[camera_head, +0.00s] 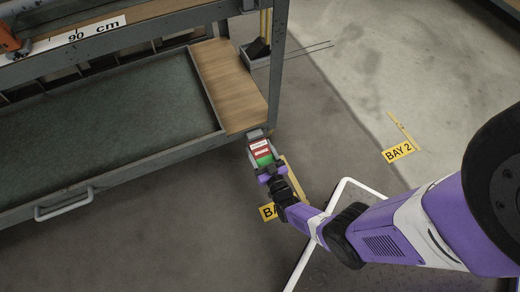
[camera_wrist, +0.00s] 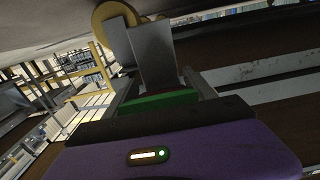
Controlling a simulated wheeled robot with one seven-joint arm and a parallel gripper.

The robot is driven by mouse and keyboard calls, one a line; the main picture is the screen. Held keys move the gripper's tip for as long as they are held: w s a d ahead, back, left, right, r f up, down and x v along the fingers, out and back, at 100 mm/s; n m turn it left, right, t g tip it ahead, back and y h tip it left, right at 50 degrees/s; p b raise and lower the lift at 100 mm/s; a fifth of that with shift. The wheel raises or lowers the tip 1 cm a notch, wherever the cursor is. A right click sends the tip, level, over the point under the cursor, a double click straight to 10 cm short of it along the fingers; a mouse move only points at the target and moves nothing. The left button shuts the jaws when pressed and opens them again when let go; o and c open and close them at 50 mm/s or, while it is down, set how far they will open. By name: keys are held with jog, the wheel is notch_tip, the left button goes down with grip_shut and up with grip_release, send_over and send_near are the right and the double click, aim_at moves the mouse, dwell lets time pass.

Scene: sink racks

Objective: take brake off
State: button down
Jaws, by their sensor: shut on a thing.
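The brake pedal (camera_head: 262,152) sticks out at the near right corner of a grey cart (camera_head: 150,160). It has red and green parts with small pale labels. My gripper (camera_head: 268,168) is at the pedal, its fingers on either side of it. In the wrist view my gripper (camera_wrist: 160,96) is shut on the pedal, whose green face (camera_wrist: 158,101) shows between the fingers. Beyond it are a grey metal bracket (camera_wrist: 152,52) and a yellowish caster wheel (camera_wrist: 115,17). In the head view the caster is hidden. The pedal's exact tilt is hard to tell.
The cart has a dark mat, a wooden strip (camera_head: 230,85) and a front handle (camera_head: 63,205). Yellow "BAY 2" floor marking (camera_head: 398,152) lies to the right; another yellow label (camera_head: 268,212) is partly behind my arm. Open floor lies in front of the cart.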

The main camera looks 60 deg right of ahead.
jog(key=shift+r, duration=0.1)
jog(key=r+g+p, duration=0.1)
jog(key=p, duration=0.2)
jog(key=shift+s+a+y, duration=0.1)
jog(key=shift+s+y, duration=0.05)
jog(key=shift+y, duration=0.15)
jog(key=p, duration=0.1)
jog(key=g+p, duration=0.1)
jog(key=p, duration=0.1)
jog(key=shift+s+a+r+y, duration=0.1)
jog(key=shift+r+y, duration=0.15)
jog(key=shift+y, duration=0.05)
jog(key=g+p, duration=0.1)
jog(key=p, duration=0.1)
jog(key=y+p, duration=0.1)
jog(key=p, duration=0.1)
jog(key=shift+s+r+g+p, duration=0.15)
jog(key=shift+r+g+p, duration=0.15)
jog(key=shift+g, duration=0.1)
jog(key=shift+g+y+p, duration=0.4)
jog(key=shift+g+p, duration=0.1)
jog(key=shift+p, duration=0.35)
jog(key=shift+f, duration=0.15)
jog(key=shift+c, duration=1.6)
grip_release()
